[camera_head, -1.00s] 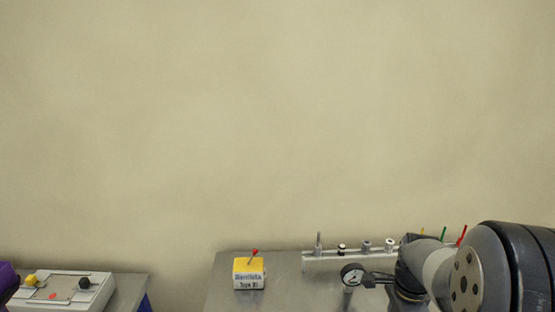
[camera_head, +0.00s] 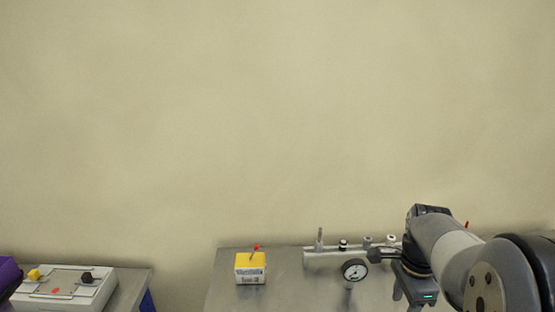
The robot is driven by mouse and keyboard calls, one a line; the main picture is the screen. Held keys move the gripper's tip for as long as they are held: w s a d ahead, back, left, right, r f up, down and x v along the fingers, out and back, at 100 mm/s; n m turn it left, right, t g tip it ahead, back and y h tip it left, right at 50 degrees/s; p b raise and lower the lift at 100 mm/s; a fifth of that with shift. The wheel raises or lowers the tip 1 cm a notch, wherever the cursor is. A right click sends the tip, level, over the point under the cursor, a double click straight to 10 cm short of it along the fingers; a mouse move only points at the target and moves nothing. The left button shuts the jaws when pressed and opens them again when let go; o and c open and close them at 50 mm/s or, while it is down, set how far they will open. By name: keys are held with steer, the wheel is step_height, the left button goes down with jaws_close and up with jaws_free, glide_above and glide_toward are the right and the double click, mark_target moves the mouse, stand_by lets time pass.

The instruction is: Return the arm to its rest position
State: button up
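My arm (camera_head: 455,258) reaches in from the lower right, in front of the metal bench (camera_head: 300,290). My gripper (camera_head: 408,298) points down near the bottom edge, right of the round pressure gauge (camera_head: 354,269). A green light shows on its body. Its finger ends run toward the frame's lower edge, so its opening and anything between the fingers cannot be made out.
A metal manifold rail (camera_head: 322,258) with several fittings stands at the bench's back, partly hidden by my arm. A yellow-topped box (camera_head: 250,267) with a red lever stands left. A grey panel (camera_head: 66,288) sits on another table. The wall above is bare.

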step_height(320, 180, up, 6)
step_height(320, 180, down, 11)
steer(key=shift+r, duration=0.1)
steer(key=shift+f, duration=0.45)
steer(key=n, duration=0.5)
steer(key=n+b, duration=0.1)
steer(key=n, duration=0.7)
steer(key=shift+n, duration=0.3)
steer(key=n+b, duration=0.1)
steer(key=n, duration=0.3)
steer(key=shift+r+n, duration=0.3)
steer(key=shift+r, duration=1.15)
